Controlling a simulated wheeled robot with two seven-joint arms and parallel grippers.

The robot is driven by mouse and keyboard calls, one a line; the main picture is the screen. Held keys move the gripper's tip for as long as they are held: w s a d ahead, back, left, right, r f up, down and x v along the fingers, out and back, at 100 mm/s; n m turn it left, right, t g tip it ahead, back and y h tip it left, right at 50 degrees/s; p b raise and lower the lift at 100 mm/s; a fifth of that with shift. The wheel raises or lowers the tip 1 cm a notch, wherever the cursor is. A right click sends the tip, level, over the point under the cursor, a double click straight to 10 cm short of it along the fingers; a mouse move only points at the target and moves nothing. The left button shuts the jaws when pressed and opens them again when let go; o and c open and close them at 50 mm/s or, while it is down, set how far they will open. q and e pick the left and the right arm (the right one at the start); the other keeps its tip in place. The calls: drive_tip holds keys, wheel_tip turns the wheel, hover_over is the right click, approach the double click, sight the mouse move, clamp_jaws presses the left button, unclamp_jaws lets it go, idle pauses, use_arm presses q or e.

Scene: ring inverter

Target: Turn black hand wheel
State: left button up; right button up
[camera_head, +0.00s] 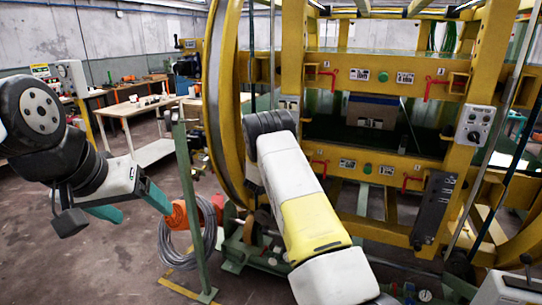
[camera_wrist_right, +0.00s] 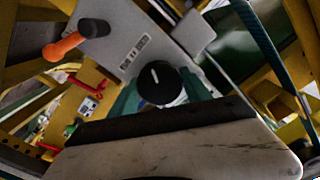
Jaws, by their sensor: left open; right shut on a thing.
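The black hand wheel (camera_wrist_right: 158,82) is a round black knob with a white mark, on a grey panel (camera_wrist_right: 128,45) in the right wrist view. My right gripper (camera_wrist_right: 160,98) has its teal fingers on both sides of the wheel and is shut on it. In the head view, my right arm reaches up to the yellow frame and hides the right gripper and the wheel. My left gripper (camera_head: 131,205) is open and empty at the left in the head view, away from the panel, with its teal fingers spread.
An orange-handled lever (camera_wrist_right: 63,47) sits beside the wheel on the panel. The large yellow ring frame (camera_head: 228,100) stands in front. A green post (camera_head: 188,200) and a coiled grey cable (camera_head: 175,250) stand near my left gripper. A workbench (camera_head: 135,107) is behind.

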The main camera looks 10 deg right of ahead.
drive_tip(key=shift+m, duration=1.6)
drive_tip(key=o, duration=1.4)
drive_tip(key=v, duration=0.8)
